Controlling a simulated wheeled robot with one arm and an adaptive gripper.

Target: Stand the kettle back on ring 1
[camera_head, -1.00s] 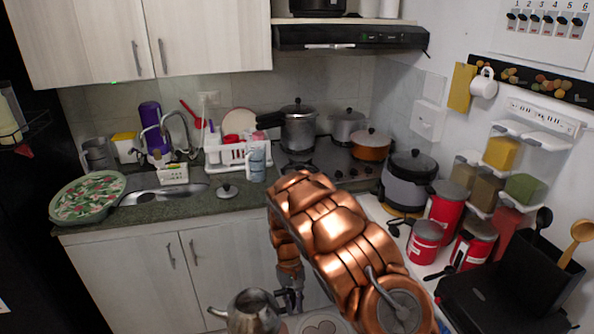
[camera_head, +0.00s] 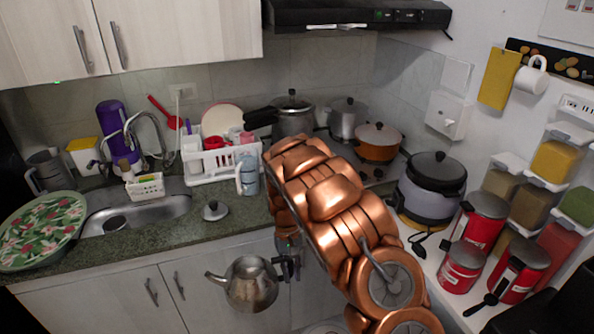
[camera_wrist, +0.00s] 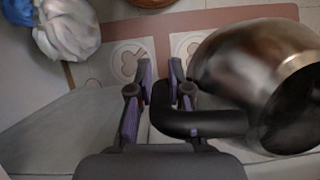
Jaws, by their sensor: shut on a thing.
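The kettle (camera_head: 250,285) is shiny steel with a spout pointing left. It hangs in front of the lower cabinet doors, below the counter edge, and looks roughly upright. My gripper (camera_head: 287,266) is at its right side, shut on its dark handle. In the wrist view the kettle (camera_wrist: 245,70) fills the right side, and its black handle (camera_wrist: 205,122) runs between my gripper's fingers (camera_wrist: 160,90). The stove (camera_head: 385,175) is at the back right of the counter, partly hidden by my copper arm. I cannot tell which ring is ring 1.
A steel pot (camera_head: 347,118) and an orange pot (camera_head: 377,142) stand on the stove with a pressure cooker (camera_head: 293,115). A small lid (camera_head: 214,211) lies on the counter. A rice cooker (camera_head: 432,187) and red canisters (camera_head: 485,222) stand at right. Free counter (camera_head: 170,232) lies before the sink.

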